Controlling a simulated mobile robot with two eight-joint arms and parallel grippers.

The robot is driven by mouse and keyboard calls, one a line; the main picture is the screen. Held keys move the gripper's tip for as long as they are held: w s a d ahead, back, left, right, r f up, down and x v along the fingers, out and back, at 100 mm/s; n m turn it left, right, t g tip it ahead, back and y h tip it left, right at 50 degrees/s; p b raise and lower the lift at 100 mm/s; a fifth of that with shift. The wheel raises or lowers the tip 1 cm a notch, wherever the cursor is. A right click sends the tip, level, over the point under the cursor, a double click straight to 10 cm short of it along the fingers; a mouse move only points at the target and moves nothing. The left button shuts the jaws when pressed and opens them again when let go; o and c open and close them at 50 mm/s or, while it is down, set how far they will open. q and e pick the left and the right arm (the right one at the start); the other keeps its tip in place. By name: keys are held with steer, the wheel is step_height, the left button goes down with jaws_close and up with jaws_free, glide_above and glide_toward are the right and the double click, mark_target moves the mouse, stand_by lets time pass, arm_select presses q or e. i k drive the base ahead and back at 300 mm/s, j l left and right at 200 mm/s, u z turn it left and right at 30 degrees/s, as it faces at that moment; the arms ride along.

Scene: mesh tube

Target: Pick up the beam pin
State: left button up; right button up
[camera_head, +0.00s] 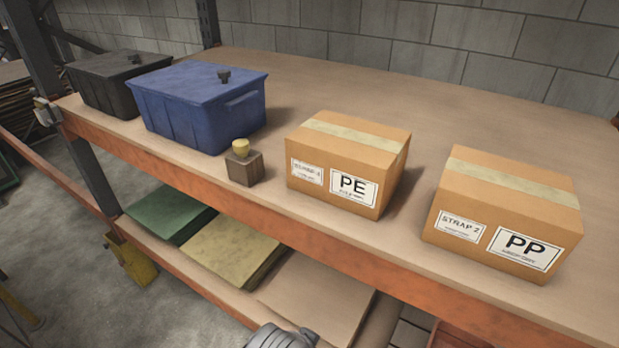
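I cannot tell for sure which thing is the beam pin. A yellow-topped piece (241,148) stands on a brown block (245,169) near the shelf's front edge. A grey metal piece (46,112) sits at the left post, where the orange beam meets it. Neither gripper's fingers show. A grey rounded part, likely mine, is cut off at the bottom edge.
The blue crate (185,120) and black crate (95,95) stand on the upper shelf's left. Cartons marked PE (330,150) and PP (520,205) stand to the right. An orange beam (270,225) edges the shelf. The shelf behind the cartons is clear.

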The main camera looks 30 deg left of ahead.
mark_target(241, 146)
steer(key=u, duration=1.65)
steer(key=k, duration=0.5)
steer(key=i, duration=0.5)
